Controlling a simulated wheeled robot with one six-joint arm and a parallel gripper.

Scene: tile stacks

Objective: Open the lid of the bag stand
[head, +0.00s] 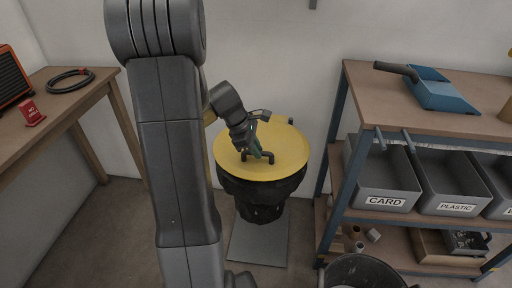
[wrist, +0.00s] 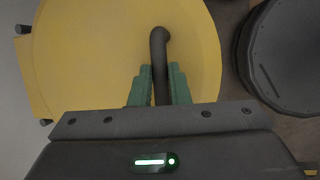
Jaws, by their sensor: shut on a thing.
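The bag stand has a round yellow lid (head: 290,145) lying over a black bag (head: 262,195), and the lid looks closed. A dark bent handle (head: 268,155) stands on the lid. My gripper (head: 257,151) is at the handle, its green fingers on either side of it. In the wrist view the fingers of my gripper (wrist: 160,88) are shut on the handle (wrist: 159,45), with the yellow lid (wrist: 90,50) behind. The hinge side of the lid shows at the left edge in the wrist view.
A shelf unit (head: 350,160) with grey bins labelled CARD and PLASTIC stands to the right, a blue dustpan (head: 445,92) on top. A dark round bin (head: 345,272) is at the front. A wooden table (head: 75,98) is on the left. A wall is close behind the stand.

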